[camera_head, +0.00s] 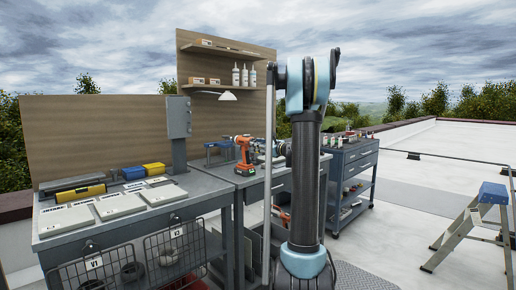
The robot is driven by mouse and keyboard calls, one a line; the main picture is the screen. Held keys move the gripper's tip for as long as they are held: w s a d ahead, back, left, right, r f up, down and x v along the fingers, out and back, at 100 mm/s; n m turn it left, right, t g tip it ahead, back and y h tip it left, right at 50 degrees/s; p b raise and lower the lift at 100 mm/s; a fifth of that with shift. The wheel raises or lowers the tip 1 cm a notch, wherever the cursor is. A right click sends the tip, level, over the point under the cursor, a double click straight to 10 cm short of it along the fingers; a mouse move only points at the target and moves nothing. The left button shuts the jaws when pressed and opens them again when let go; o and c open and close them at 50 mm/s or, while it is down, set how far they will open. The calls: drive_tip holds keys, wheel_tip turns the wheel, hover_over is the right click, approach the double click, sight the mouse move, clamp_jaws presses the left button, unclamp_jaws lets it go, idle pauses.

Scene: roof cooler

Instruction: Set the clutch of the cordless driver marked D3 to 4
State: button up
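An orange cordless driver (244,150) stands upright on the grey workbench (222,171) in the middle of the view, left of my arm. Something blue and dark, perhaps a second driver, is just to its right, partly hidden by a grey pole and my arm. I cannot read any mark D3 or see a clutch ring's numbers at this distance. My arm rises across the middle of the view and folds at the top. I cannot make out my gripper's fingers.
A grey cart (352,155) stands right, behind my arm. A stepladder (478,222) stands at far right. Open roof floor lies between them.

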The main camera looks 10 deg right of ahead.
drive_tip(key=shift+o, duration=0.4)
drive_tip(key=shift+r, duration=0.15)
drive_tip(key=shift+s+d, duration=0.1)
drive_tip(key=shift+s, duration=0.05)
drive_tip(key=v, duration=1.1)
drive_tip(key=shift+s+d, duration=0.2)
drive_tip(key=shift+s, duration=0.05)
drive_tip(key=s+d+m, duration=0.3)
drive_tip(key=s+m, duration=0.1)
drive_tip(key=x, duration=1.7)
drive_tip(key=shift+s+a, duration=0.1)
drive_tip(key=c, duration=1.1)
